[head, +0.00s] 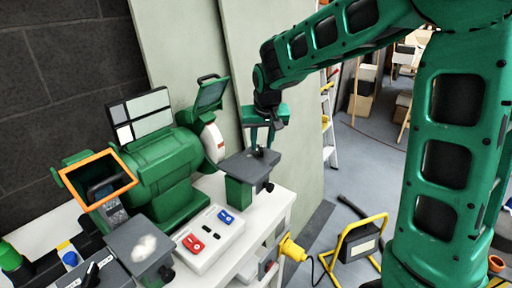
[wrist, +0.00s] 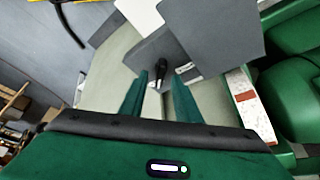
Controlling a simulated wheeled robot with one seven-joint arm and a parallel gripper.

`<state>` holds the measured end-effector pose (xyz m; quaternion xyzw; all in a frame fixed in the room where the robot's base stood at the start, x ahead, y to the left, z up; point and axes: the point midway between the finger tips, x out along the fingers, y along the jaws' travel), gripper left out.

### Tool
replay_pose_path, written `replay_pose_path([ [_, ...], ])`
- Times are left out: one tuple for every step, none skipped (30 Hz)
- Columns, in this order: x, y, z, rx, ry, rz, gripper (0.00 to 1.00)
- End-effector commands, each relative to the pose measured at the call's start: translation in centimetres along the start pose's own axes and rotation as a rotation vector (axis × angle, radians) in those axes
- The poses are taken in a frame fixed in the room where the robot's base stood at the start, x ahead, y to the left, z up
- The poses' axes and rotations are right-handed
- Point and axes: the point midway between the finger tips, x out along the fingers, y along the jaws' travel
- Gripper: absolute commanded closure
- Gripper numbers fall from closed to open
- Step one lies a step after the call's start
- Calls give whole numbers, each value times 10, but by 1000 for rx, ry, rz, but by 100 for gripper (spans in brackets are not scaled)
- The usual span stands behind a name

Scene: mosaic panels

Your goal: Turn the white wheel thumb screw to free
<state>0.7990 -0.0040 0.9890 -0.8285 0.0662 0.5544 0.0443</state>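A green bench grinder (head: 160,165) stands on a white bench, with its white wheel (head: 213,142) on the right side. A grey tool rest (head: 248,166) sits in front of that wheel. A small dark thumb screw (head: 260,152) with a pale tip shows at the rest, and also in the wrist view (wrist: 160,78). A second black knob (head: 267,187) is on the rest's side. My gripper (head: 261,146) points down over the rest. In the wrist view its green fingers (wrist: 158,90) are apart, with the screw's tip visible between them. I cannot tell whether they touch it.
A raised green eye shield (head: 211,94) stands close left of my gripper. An orange-framed shield (head: 97,178) and another rest (head: 140,246) are at the left. A white panel (head: 208,242) carries red and blue switches. A yellow-framed work lamp (head: 358,242) stands on the floor.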

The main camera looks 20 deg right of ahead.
Motion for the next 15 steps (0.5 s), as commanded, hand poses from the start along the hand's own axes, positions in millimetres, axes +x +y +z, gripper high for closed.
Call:
replay_pose_path([
  [6, 0, 0, 0, -2, 0, 70],
  [9, 0, 1, 0, -3, 0, 70],
  [12, 0, 1, 0, -2, 0, 70],
  [14, 0, 0, 0, -1, 0, 70],
  [16, 0, 0, 0, -1, 0, 70],
  [17, 0, 0, 0, 0, 0, 70],
  [18, 0, 0, 0, 0, 0, 70],
  [19, 0, 0, 0, 0, 0, 70],
  [19, 0, 0, 0, 0, 0, 70],
  [20, 0, 0, 0, 0, 0, 70],
  [20, 0, 0, 0, 0, 0, 70],
  [20, 0, 0, 0, 0, 0, 70],
  [20, 0, 0, 0, 0, 0, 70],
  [19, 0, 0, 0, 0, 0, 70],
  [19, 0, 0, 0, 0, 0, 70],
])
